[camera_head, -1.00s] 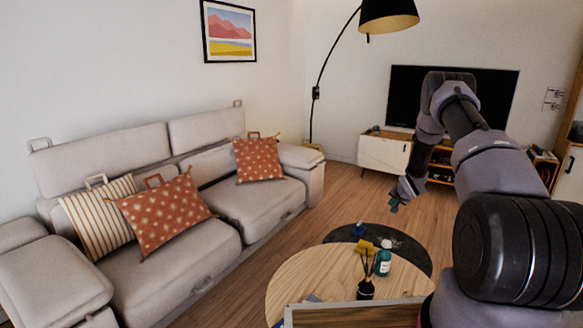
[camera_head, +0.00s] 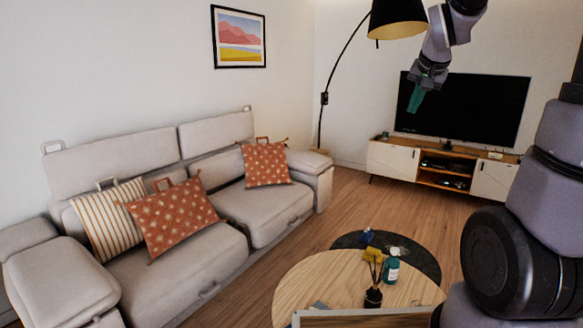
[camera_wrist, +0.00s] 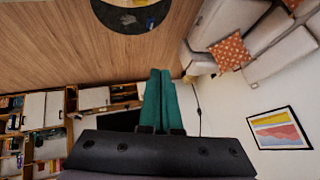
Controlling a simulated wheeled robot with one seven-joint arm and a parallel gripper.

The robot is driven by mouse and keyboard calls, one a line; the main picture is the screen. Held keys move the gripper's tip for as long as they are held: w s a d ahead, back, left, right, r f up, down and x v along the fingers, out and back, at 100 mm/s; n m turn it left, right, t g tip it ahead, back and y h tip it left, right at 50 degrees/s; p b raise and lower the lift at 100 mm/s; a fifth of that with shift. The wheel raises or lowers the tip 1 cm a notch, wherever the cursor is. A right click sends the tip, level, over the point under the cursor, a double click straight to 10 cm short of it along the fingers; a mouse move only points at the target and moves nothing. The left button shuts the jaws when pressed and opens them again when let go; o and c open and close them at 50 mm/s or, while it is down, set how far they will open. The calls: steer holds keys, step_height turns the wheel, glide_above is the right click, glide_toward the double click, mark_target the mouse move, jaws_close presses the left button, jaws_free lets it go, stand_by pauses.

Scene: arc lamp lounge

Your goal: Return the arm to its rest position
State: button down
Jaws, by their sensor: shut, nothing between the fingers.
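My gripper (camera_head: 416,98) is raised high in the head view, in front of the left part of the television, with its green fingers pointing down. In the wrist view the two green fingers (camera_wrist: 159,98) lie side by side, shut and empty. My arm rises along the right side of the head view, and part of it is out of the picture at the top. The gripper appears apart from everything around it.
A round wooden coffee table (camera_head: 318,283) holds a dark reed diffuser (camera_head: 373,297) and a teal bottle (camera_head: 391,268). A beige sofa (camera_head: 215,245) stands left. An arc lamp shade (camera_head: 398,20) hangs close beside my arm in the picture. A television (camera_head: 490,108) stands behind.

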steer(key=s+a+r+n+y, duration=0.1)
steer(key=s+a, duration=0.3)
steer(key=s, duration=0.7)
steer(key=s+a+r+n+y, duration=0.1)
steer(key=s+a, duration=0.3)
steer(key=s, duration=0.8)
steer(key=shift+y, duration=0.3)
